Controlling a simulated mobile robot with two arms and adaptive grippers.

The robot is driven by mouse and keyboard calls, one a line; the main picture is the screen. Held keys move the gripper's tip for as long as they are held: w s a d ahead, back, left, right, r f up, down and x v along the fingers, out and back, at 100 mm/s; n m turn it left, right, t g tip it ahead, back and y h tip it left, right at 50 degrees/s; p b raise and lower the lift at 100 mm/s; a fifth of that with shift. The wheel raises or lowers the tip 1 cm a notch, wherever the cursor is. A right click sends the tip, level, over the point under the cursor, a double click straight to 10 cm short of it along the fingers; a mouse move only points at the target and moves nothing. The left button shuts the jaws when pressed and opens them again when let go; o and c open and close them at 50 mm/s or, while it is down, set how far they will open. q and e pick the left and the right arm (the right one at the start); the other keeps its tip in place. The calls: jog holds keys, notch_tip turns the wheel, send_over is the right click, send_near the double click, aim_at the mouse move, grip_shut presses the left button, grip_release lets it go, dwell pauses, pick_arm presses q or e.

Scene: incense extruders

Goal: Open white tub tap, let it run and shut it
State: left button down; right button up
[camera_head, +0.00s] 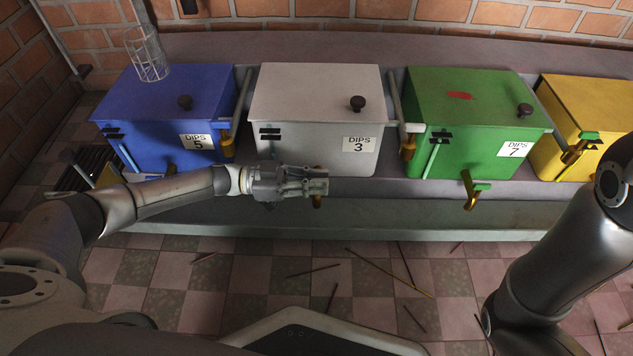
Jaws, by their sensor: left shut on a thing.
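The white tub (315,110), labelled DIPS 3, stands between the blue and green tubs with its lid closed. Its brass tap (317,201) shows only as a small piece below and beside my left gripper (318,184). The left gripper is at the low front of the white tub, shut on the tap, and hides most of it. I cannot tell whether the tap is open, and no flow shows. My right arm stands at the right edge, but its gripper is out of view.
The blue tub (160,115), green tub (465,110) and yellow tub (590,115) stand on the same ledge. The green tub's tap (470,190) sticks out at the front. Several thin sticks lie on the tiled floor (300,270).

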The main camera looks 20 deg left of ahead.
dwell(0.4)
pick_arm(q)
jog(key=c, duration=1.5)
grip_release()
jog(key=v, duration=0.7)
jog(key=shift+a, duration=0.25)
